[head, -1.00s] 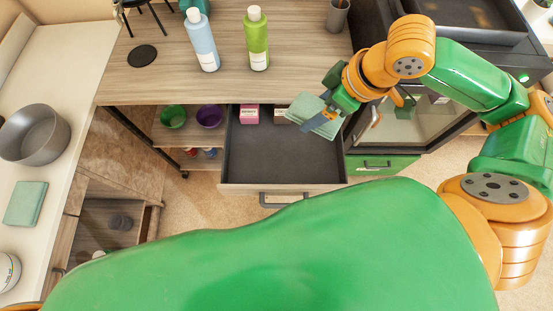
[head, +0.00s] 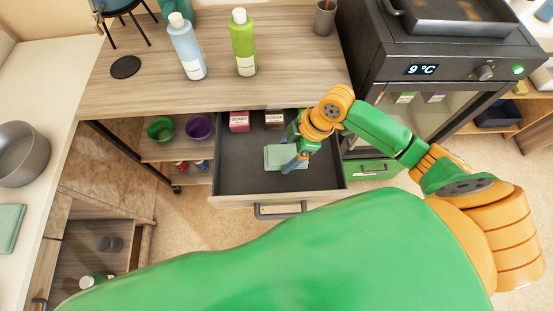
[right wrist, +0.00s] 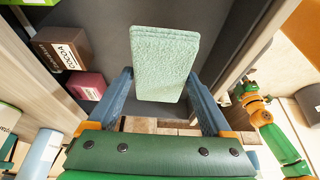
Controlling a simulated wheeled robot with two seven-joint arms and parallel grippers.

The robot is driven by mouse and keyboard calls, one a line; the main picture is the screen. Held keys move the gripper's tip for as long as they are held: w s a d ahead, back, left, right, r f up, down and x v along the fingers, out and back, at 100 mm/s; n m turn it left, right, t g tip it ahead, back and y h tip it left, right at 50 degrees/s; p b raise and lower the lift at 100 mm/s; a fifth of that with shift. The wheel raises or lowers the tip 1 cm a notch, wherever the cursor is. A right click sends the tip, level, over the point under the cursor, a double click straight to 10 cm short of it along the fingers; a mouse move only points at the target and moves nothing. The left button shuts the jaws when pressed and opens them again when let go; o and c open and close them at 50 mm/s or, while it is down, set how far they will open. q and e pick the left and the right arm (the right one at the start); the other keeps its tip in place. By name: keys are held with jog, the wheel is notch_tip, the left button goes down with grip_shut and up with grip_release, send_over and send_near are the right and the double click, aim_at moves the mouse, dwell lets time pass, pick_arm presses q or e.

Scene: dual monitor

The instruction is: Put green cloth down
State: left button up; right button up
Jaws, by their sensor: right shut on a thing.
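A light green cloth (head: 279,155) is over the open drawer (head: 236,177) in the head view. In the right wrist view the cloth (right wrist: 165,62) is folded into a flat pad between my two blue fingers. My right gripper (head: 294,163) is shut on it and holds it inside the drawer's outline. I cannot tell whether the cloth touches the drawer floor. My left gripper is not in view. Another folded green cloth (head: 9,228) lies on the white counter at the left edge.
A pink-red box (head: 239,121) and a brown cocoa box (head: 274,119) stand at the drawer's back. Blue (head: 187,48) and green (head: 243,44) bottles stand on the tabletop. A dark appliance (head: 420,62) stands right of the drawer. The drawer's left and front floor is clear.

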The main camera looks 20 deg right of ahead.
aim_at(287, 153)
jog(key=x, duration=0.6)
jog(key=shift+w+a, duration=0.15)
jog(key=shift+w, duration=0.15)
jog(key=shift+f, duration=0.45)
jog(key=o, duration=1)
jog(key=shift+f, duration=0.1)
jog(key=p+v, duration=0.1)
jog(key=v, duration=1.1)
jog(key=shift+s, duration=0.1)
